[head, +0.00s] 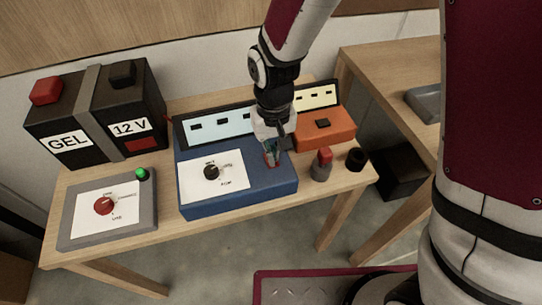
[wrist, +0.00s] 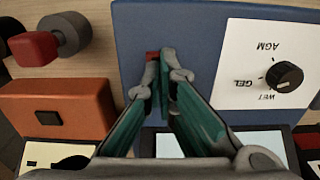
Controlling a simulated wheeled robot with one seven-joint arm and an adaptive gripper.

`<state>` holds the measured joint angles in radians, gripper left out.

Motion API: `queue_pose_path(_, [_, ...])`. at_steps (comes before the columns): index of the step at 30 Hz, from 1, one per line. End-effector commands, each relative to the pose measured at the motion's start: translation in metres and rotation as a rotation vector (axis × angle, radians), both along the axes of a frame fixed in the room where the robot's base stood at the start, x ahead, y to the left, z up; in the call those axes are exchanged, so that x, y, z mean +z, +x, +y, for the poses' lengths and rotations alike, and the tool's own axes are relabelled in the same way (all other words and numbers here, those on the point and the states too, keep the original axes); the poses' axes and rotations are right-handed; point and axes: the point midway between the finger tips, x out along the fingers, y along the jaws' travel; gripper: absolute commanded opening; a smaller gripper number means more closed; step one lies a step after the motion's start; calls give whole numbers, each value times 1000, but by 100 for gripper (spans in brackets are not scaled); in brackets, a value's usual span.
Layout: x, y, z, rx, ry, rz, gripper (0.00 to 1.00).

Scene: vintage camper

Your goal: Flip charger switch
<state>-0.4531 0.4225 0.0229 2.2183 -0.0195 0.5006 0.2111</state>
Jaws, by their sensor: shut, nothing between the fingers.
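The blue charger (head: 240,200) stands on the wooden table, with a black knob (head: 211,172) on a white label reading WET, GEL and AGM; the knob also shows in the wrist view (wrist: 284,76). A small red switch (wrist: 152,56) sits on its blue top, partly hidden by my fingers. My gripper (head: 272,160) points down over the right part of the charger's top. Its fingers are shut and empty, with the tips (wrist: 160,72) right at the red switch. I cannot tell whether they touch it or which way the switch is set.
A black battery (head: 92,150) marked GEL and 12 V stands at the back left. A grey box (head: 75,225) with a red knob is at front left. An orange box (head: 325,130), a grey post with a red lever (head: 322,168) and a black cylinder (head: 356,159) stand right.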

Motion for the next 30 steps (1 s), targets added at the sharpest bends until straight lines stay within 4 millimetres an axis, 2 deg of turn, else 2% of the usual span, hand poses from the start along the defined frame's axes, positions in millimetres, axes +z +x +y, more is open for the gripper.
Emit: queue_pose_path(30, [-14, 0, 0, 0, 0, 1, 0])
